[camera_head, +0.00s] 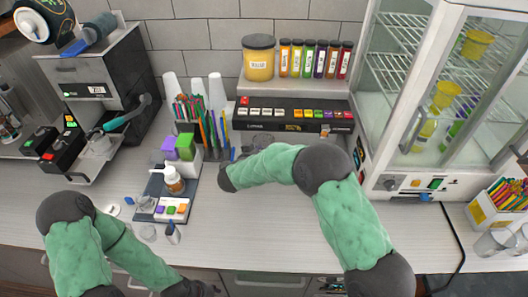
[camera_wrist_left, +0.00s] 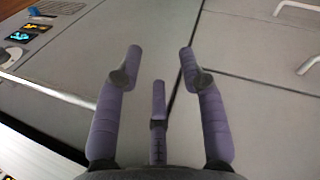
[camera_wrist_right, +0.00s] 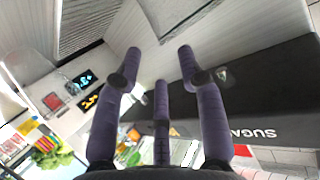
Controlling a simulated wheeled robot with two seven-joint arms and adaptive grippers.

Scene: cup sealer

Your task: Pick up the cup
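Several white cups (camera_head: 197,88) stand upside down behind the straws at the back of the counter. Clear cups (camera_head: 495,241) stand at the right edge, and yellow cups (camera_head: 446,95) show inside the glass cabinet. I cannot tell which cup the task means. My right gripper (camera_wrist_right: 160,68) is open with nothing between its fingers; in the head view its arm reaches left over the middle of the counter, in front of the white cups and apart from them. My left gripper (camera_wrist_left: 160,68) is open and empty, low at the counter's front edge, over grey drawer fronts in the left wrist view.
A holder of colourful straws (camera_head: 205,130) and a pump bottle (camera_head: 173,180) stand left of my right arm. The glass cabinet (camera_head: 410,100) stands at the right, a grey machine (camera_head: 95,85) at the left. The counter (camera_head: 250,225) is clear in front.

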